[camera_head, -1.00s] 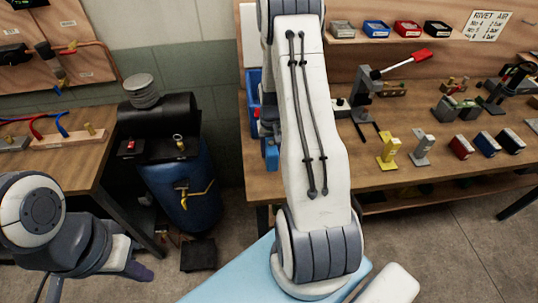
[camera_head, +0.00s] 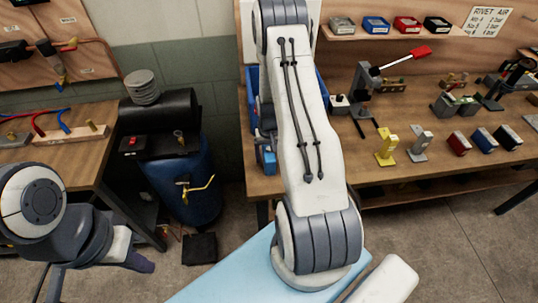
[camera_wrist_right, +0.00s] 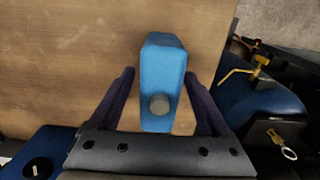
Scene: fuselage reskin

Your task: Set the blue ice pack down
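The blue ice pack (camera_wrist_right: 162,75), a blue block with a round grey knob, is over the wooden bench top in the right wrist view. It lies between the two dark fingers of my right gripper (camera_wrist_right: 160,80), with a narrow gap visible beside it, so the fingers look open around it. In the head view the pack (camera_head: 268,158) shows as a small blue patch at the bench's left edge, partly hidden by my right arm. Whether its base rests on the wood is hard to tell. My left gripper (camera_head: 138,262) is at lower left, away from the pack; its fingers are unclear.
A blue bin (camera_head: 252,85) stands on the bench behind my right arm. A blue barrel (camera_head: 190,205) stands left of the bench. Yellow and grey brackets (camera_head: 386,146), small boxes and a red-handled press (camera_head: 364,90) occupy the bench to the right.

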